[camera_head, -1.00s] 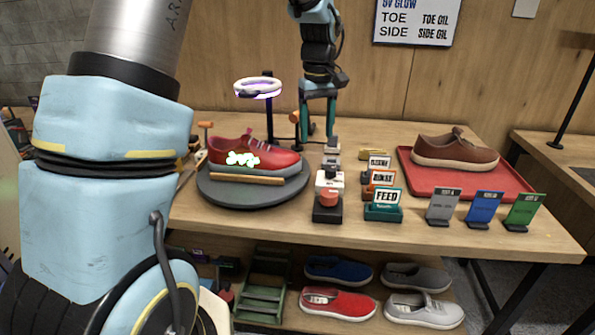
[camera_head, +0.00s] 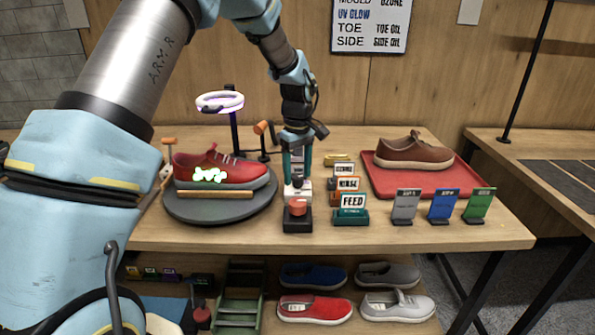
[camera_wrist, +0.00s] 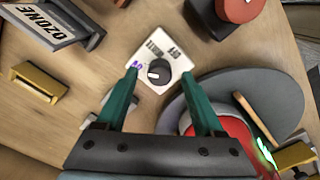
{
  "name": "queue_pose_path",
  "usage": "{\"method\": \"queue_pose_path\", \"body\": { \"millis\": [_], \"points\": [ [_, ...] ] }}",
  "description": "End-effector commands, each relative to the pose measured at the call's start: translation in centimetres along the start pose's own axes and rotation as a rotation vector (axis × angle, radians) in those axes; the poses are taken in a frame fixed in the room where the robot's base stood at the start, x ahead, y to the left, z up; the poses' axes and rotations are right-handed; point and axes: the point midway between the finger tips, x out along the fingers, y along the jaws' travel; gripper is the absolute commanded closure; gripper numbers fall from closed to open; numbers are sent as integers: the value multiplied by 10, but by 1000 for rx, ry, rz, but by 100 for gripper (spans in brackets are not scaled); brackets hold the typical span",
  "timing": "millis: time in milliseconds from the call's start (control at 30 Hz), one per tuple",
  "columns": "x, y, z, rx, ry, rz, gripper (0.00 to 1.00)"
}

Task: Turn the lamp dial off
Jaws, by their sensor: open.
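The lamp dial (camera_wrist: 158,72) is a round dark knob on a white plate (camera_wrist: 172,58) with small labels, one reading OFF, in the wrist view. Its pointer mark is too small to read surely. My gripper (camera_wrist: 159,80) is open, with one green finger on each side of the plate and the knob between them. I cannot tell whether the fingers touch it. In the head view my gripper (camera_head: 298,163) points down behind the red button. The ring lamp (camera_head: 220,102) glows white-purple above the red sneaker (camera_head: 222,170), which has a bright patch on its side.
The red button (camera_head: 297,207) stands in front of the gripper. Signs such as FEED (camera_head: 352,202) stand to the right, and the grey turntable (camera_head: 190,209) to the left. A brown shoe (camera_head: 413,153) sits on a red tray (camera_head: 462,183). More shoes lie on the lower shelf.

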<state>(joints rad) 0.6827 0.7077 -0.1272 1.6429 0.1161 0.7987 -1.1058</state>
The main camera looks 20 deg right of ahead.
Motion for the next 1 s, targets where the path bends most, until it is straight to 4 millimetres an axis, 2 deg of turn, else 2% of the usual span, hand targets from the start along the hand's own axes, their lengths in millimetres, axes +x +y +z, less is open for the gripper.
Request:
{"method": "queue_pose_path", "body": {
  "millis": [133, 400, 1000],
  "points": [
    [7, 0, 0, 0, -1, 0, 31],
    [8, 0, 0, 0, 0, 1, 33],
    [7, 0, 0, 1, 0, 0, 100]
  ]
}}
